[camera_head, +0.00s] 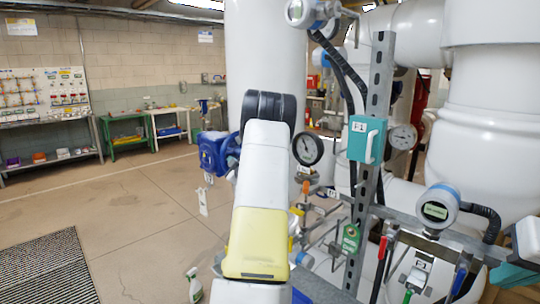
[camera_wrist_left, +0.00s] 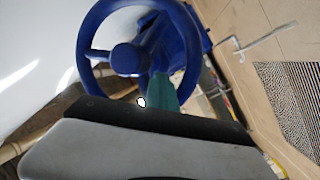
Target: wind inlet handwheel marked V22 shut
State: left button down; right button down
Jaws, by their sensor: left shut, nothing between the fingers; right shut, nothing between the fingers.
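A blue handwheel (camera_wrist_left: 131,55) with a round hub fills the upper middle of the left wrist view. In the head view, a blue valve part (camera_head: 213,152) shows just left of my left arm, beside the large white pipe. No V22 marking is readable. My left gripper (camera_wrist_left: 160,115) is partly seen as a dark, grey-edged body at the bottom of its wrist view, below the wheel. It is shut and empty; contact with the wheel cannot be told. In the head view my arm hides it. My right gripper is not in view.
White pipes stand behind and right. A metal post (camera_head: 380,75) carries a teal box (camera_head: 367,138), with gauges (camera_head: 307,148) and hoses nearby. A white tag (camera_head: 203,201) hangs below the blue valve. A spray bottle (camera_head: 194,286) is lower left. The left floor is open around a dark mat (camera_head: 45,268).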

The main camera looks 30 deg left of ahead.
aim_at(231, 152)
pick_arm(q)
jog(key=shift+s+a+r, duration=0.1)
jog(key=shift+s+r, duration=0.1)
jog(key=shift+r, duration=0.8)
jog(key=shift+w+r, duration=0.25)
jog(key=shift+r, duration=0.6)
jog(key=shift+w+d+r, duration=0.25)
jog(key=shift+w+r, duration=0.15)
jog(key=shift+r, duration=0.35)
jog(key=shift+w, duration=0.1)
